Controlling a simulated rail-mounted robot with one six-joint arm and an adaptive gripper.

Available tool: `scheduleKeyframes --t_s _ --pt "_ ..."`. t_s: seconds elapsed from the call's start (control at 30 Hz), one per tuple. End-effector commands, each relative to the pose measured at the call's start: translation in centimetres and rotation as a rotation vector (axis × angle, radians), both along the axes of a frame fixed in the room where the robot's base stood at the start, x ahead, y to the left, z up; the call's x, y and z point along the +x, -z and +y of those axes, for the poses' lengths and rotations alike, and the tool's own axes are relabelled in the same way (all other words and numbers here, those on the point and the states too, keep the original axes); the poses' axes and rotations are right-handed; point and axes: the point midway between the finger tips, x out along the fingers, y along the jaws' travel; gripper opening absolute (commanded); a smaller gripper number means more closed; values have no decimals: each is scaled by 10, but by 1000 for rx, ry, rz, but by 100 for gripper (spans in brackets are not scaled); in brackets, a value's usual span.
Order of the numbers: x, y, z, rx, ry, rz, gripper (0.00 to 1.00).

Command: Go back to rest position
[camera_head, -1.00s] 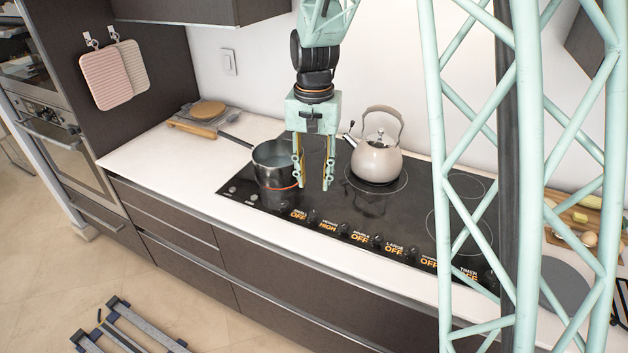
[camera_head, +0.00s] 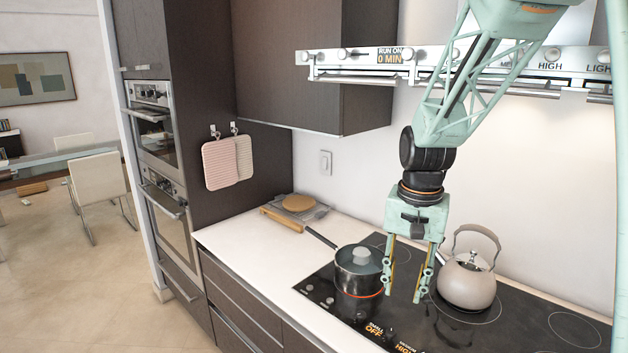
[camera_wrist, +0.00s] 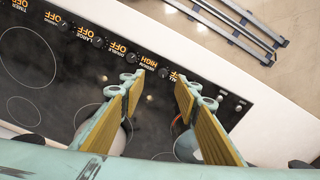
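My gripper (camera_head: 406,283) hangs pointing down over the black cooktop (camera_head: 318,284), between a dark pot and a kettle. Its two fingers are spread apart with nothing between them. In the wrist view my gripper (camera_wrist: 158,82) shows its yellow-padded fingers parted over the cooktop's front knobs. The pot (camera_head: 358,280) stands on the left burner with its handle toward the back left; a pale knob-like shape shows at its top. The beige kettle (camera_head: 466,284) stands upright on a burner to the right of my gripper.
A range hood (camera_head: 350,62) and a dark upper cabinet (camera_head: 300,60) are above. Stacked ovens (camera_head: 165,215) stand at the left. Pink and grey pot holders (camera_head: 220,165) hang beside them. A wooden board (camera_head: 298,203) lies on the white counter. The floor at the left is open.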

Motion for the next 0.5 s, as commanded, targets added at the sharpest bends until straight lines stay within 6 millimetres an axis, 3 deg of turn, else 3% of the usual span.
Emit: scheduleKeyframes --t_s 0.5 --pt "-62 -67 1 -7 -86 -61 30"
